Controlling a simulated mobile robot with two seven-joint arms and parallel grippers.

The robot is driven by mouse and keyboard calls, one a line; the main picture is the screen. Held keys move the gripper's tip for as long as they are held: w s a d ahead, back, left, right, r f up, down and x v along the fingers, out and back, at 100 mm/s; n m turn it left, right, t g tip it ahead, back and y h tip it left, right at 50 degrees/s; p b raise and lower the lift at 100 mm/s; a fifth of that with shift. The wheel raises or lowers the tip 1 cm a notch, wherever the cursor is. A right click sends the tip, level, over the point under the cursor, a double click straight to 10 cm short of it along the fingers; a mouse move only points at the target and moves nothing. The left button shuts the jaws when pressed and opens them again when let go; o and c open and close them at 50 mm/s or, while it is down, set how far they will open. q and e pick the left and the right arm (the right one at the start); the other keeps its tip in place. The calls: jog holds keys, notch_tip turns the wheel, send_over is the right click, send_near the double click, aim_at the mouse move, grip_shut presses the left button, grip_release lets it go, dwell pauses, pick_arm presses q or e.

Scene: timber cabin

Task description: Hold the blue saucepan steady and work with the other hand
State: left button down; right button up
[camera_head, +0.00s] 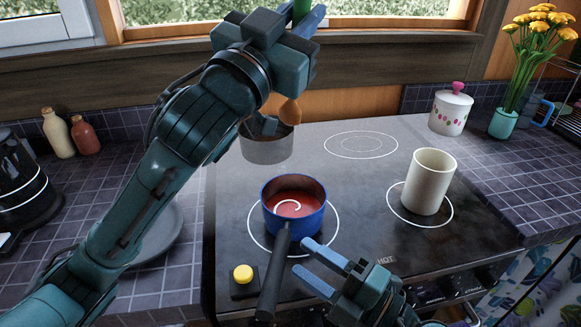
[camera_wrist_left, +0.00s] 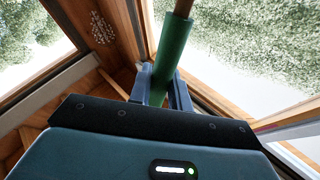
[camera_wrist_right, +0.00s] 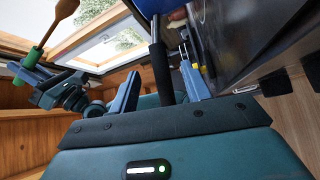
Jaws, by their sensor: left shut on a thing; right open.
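The blue saucepan (camera_head: 309,220) stands on the front left ring of the hob. It holds red liquid (camera_head: 282,207) with a pale swirl, and its black handle (camera_head: 273,275) points to the front. My right gripper (camera_head: 301,257) is open, its fingertips just right of the handle in the head view. In the right wrist view the handle (camera_wrist_right: 159,70) shows between the fingers. My left gripper (camera_head: 301,20) is shut on the green handle (camera_wrist_left: 172,48) of a wooden spoon.
A grey pot (camera_head: 266,150) stands behind the saucepan. A cream mug-like pot (camera_head: 428,182) stands on the right ring. A yellow button (camera_head: 243,273) on a black block is left of the saucepan handle. The back right ring (camera_head: 361,145) is clear.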

aim_at(283, 244)
jog(key=shift+x, duration=3.05)
jog(key=shift+c, duration=0.5)
grip_shut()
